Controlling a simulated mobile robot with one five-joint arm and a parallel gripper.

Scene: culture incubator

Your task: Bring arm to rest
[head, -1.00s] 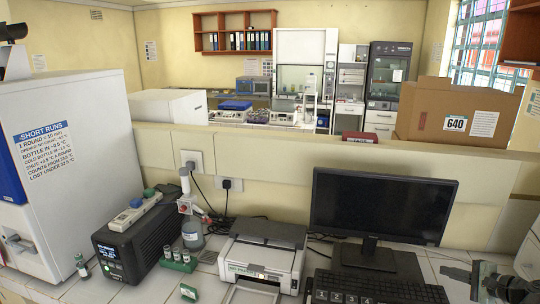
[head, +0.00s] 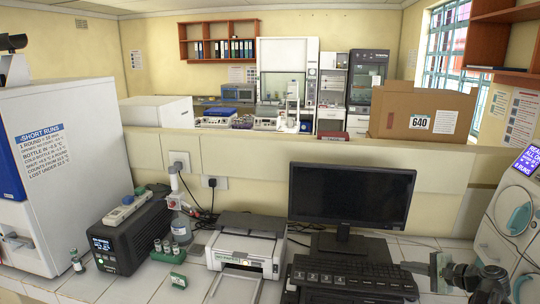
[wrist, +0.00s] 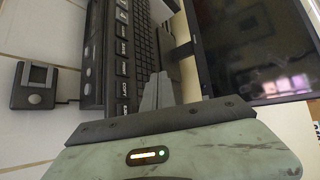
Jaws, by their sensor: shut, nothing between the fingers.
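My gripper (head: 408,267) shows at the lower right of the head view, over the right end of the black keyboard (head: 352,279). In the wrist view the two grey fingers of my gripper (wrist: 157,88) are together and empty. The keyboard (wrist: 117,60) lies beyond them there. Their exact height above the counter is hard to tell.
A black monitor (head: 350,196) stands behind the keyboard. A printer (head: 245,246), a vial rack (head: 167,250) and a black box (head: 130,236) stand to the left. A white unit with round doors (head: 512,225) is at the right edge. Bare tiled counter (head: 440,243) shows behind my gripper.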

